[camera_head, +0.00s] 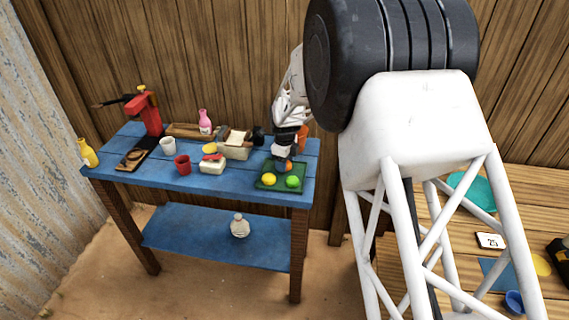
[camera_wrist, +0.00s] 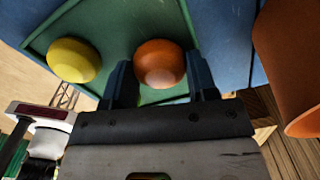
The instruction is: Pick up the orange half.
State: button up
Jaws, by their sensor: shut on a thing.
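The orange half (camera_wrist: 158,60) is between the two fingers of my gripper (camera_wrist: 161,82) in the wrist view, with its pale face partly showing. My gripper is shut on it. In the head view the orange half (camera_head: 288,167) is a small orange patch under my gripper (camera_head: 283,163), at the back of the green tray (camera_head: 264,185). The fingers partly hide it. I cannot tell whether it touches the tray or is just above it.
A yellow fruit (camera_head: 269,179) and a green fruit (camera_head: 293,181) lie on the tray in front. An orange pot (camera_wrist: 290,60) stands close to the right in the wrist view. A white box (camera_head: 212,166), red cup (camera_head: 183,164) and pale tub (camera_head: 233,151) stand left on the blue table (camera_head: 230,190).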

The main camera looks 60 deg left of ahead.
jog(key=shift+r, duration=0.7)
jog(key=shift+d+r, duration=0.1)
jog(key=shift+r, duration=0.85)
jog(key=s+d, duration=0.2)
jog(key=d, duration=0.2)
jog(key=s+d+r, duration=0.1)
jog(key=s+d, duration=0.1)
jog(key=d, duration=0.3)
jog(key=s+d, duration=0.3)
jog(key=d, duration=0.2)
jog(key=shift+r, duration=0.15)
